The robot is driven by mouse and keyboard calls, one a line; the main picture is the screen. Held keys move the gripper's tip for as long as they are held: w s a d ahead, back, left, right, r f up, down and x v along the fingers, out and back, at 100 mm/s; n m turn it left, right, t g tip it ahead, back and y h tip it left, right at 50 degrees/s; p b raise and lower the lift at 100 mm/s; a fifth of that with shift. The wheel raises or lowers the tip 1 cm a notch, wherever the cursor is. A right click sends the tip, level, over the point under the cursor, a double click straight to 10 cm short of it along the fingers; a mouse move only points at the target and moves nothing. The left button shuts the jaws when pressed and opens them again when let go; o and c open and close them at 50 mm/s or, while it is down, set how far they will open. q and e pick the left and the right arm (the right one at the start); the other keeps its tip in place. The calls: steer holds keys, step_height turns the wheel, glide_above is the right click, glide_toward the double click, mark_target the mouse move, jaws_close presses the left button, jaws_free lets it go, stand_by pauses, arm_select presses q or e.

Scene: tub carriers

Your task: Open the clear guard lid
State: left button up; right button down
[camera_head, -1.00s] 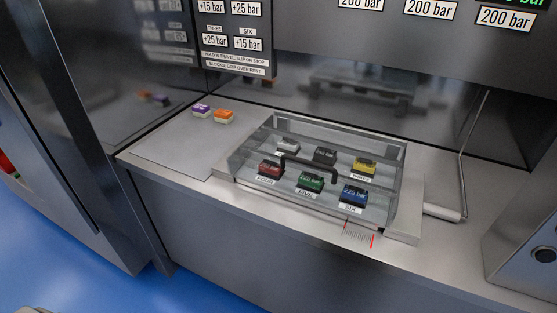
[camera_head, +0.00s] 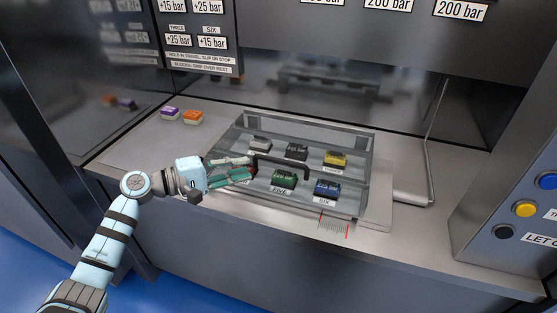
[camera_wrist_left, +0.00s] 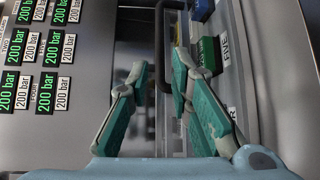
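The clear guard lid (camera_head: 366,160) is a see-through box that sits closed over several small coloured blocks on the counter. A dark handle (camera_head: 286,163) runs along its front. My left gripper (camera_head: 249,168) is at the lid's front left, close to the handle's left end. Its fingers are apart in the left wrist view (camera_wrist_left: 160,68), with a dark bar (camera_wrist_left: 159,40), seemingly the handle, running in the gap between them. I cannot tell whether they touch it. The red block's place is hidden behind the gripper. My right gripper is not in view.
A purple block (camera_head: 169,113) and an orange block (camera_head: 193,117) stand on the counter at the left. A bent metal rod (camera_head: 432,140) stands to the right of the lid. A panel with blue, yellow (camera_head: 525,209) and black buttons is at the far right.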

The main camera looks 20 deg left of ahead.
mark_target(276, 162)
arm_select(q)
steer(key=x, duration=1.1)
steer(key=shift+d, duration=0.15)
steer(key=shift+f, duration=0.1)
jaws_close()
